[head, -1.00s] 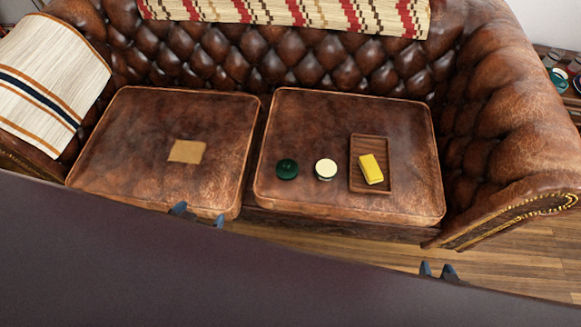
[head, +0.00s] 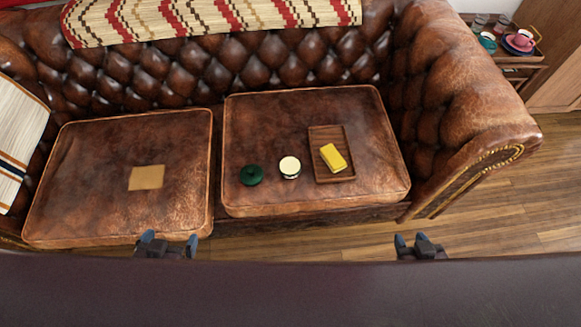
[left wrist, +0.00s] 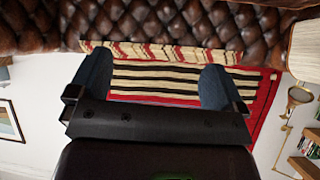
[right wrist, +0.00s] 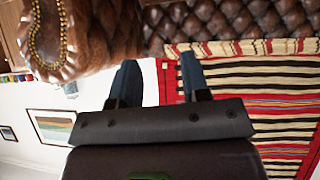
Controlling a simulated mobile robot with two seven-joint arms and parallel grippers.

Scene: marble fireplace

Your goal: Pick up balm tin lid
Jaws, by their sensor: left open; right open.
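A dark green round lid (head: 251,175) lies on the right seat cushion (head: 365,110) of the leather sofa in the head view. Right beside it stands a small round tin (head: 290,167) with a cream top face and a dark side. My left gripper (head: 168,242) is open and empty in front of the left cushion's front edge, left of and nearer than the lid. My right gripper (head: 417,243) is open and empty in front of the sofa's right end. The left wrist view and the right wrist view show neither the lid nor the tin.
A wooden tray (head: 345,175) with a yellow block (head: 333,157) sits right of the tin. A tan flat piece (head: 146,177) lies on the left cushion (head: 85,135). The sofa's right arm (head: 480,130) rises beside the cushion. A side table with cups (head: 520,40) stands behind it.

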